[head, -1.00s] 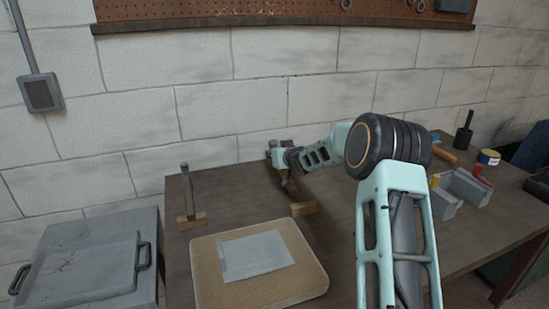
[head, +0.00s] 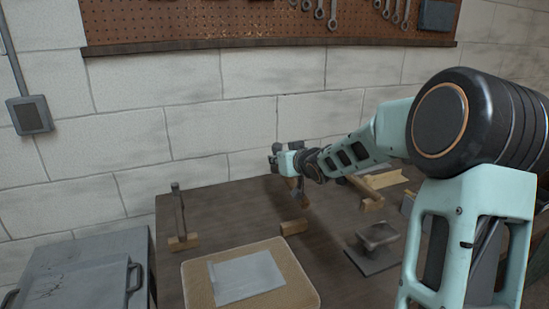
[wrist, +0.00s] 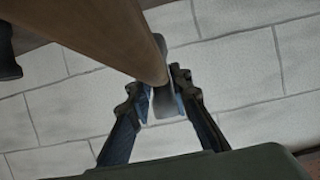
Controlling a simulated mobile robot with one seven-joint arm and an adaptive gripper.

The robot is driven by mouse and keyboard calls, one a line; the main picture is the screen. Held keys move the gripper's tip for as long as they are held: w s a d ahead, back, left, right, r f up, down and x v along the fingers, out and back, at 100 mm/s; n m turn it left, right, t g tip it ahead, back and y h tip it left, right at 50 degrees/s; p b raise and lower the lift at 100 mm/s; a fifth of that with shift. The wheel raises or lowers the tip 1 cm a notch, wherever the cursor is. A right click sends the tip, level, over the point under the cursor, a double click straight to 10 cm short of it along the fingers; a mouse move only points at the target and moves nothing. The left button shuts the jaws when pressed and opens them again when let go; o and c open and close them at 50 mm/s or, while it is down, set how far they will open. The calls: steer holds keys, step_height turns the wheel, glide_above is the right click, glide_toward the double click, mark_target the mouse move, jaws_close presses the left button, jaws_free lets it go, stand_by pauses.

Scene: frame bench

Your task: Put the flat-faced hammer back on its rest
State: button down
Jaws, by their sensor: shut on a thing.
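My gripper (head: 285,161) is in the air above the back of the bench, near the wall. It is shut on a hammer, whose wooden handle (head: 301,194) hangs down below it. In the wrist view the wide wooden handle (wrist: 95,35) runs from the upper left to between the fingers (wrist: 163,92). A grey metal part (wrist: 164,107) shows behind it; the shape of the hammer's face is hidden. A small wooden block (head: 294,227) lies on the bench below the hammer, apart from it. A wooden base with an upright dark piece (head: 179,212) stands to the left.
A tan pad (head: 300,292) with a grey sheet (head: 246,276) lies in front. A dark metal piece on a plate (head: 377,236) and wooden pieces (head: 384,179) are to the right. The brick wall (head: 240,125) is close behind. Bare bench shows left of the gripper.

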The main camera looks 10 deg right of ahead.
mark_target(272, 170)
steer(key=shift+s+r+p, duration=0.5)
steer(key=shift+s, duration=0.15)
steer(key=s+a+g+p, duration=0.1)
steer(key=s+g+p, duration=0.1)
steer(key=s+p, duration=0.5)
steer(key=b+x, duration=0.1)
steer(key=x, duration=0.4)
steer(key=d+b+x, duration=0.1)
steer(key=x, duration=0.2)
steer(key=shift+w+d+r+b, duration=0.1)
steer(key=shift+w+b, duration=0.25)
steer(key=shift+w, duration=0.05)
steer(key=w+f, duration=0.2)
steer(key=f, duration=0.1)
steer(key=w+f, duration=0.3)
steer(key=shift+w+d, duration=0.15)
steer(key=shift+w, duration=0.1)
steer(key=shift+f+b, duration=0.45)
steer(key=shift+f, duration=1.05)
